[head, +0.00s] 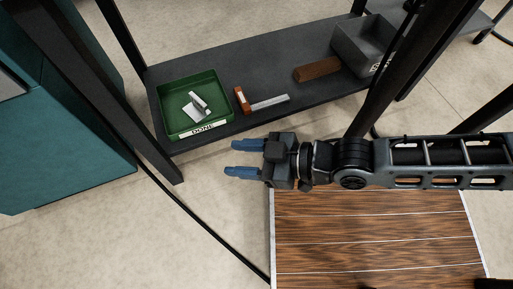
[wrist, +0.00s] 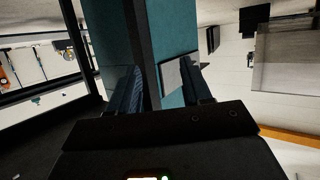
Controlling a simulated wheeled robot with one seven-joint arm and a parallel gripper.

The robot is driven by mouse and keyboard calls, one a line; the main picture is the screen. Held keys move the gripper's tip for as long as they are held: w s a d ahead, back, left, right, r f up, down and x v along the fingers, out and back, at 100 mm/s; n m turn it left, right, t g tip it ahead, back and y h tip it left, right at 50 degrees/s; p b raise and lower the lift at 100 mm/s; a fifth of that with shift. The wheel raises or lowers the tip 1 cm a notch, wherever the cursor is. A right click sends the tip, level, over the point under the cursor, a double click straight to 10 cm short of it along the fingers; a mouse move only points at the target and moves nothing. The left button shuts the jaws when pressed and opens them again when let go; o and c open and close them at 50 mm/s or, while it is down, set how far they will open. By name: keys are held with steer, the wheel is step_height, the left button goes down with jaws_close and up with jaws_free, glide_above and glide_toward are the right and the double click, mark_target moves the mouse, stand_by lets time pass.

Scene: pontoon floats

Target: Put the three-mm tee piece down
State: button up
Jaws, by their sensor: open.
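In the head view a light grey metal piece, which looks like the tee piece (head: 198,107), lies inside the green tray (head: 166,118) labelled DONE, at the left end of the dark shelf. My gripper (head: 244,158) is open with its blue fingers pointing left. It is in front of the shelf, apart from the tray, and nothing shows between its fingers. In the wrist view my gripper (wrist: 168,92) also shows spread and empty, with a teal surface beyond it.
On the dark shelf (head: 215,75) lie a try square (head: 268,102), a brown block (head: 318,69) and a grey bin (head: 362,45). Black frame posts (head: 120,110) stand around it. A teal cabinet (head: 70,140) is at the left. A wooden board (head: 370,235) lies below my arm.

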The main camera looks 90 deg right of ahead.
steer(key=s+a+r+n+y, duration=0.1)
steer(key=a+r, duration=0.1)
steer(key=r, duration=0.3)
steer(key=s+a+r+y, duration=0.1)
steer(key=s+r, duration=0.1)
steer(key=r, duration=0.2)
steer(key=shift+a+r+n+t+y, duration=0.4)
step_height(320, 180, up, 26)
steer(key=p, duration=2.5)
steer(key=shift+f, duration=0.25)
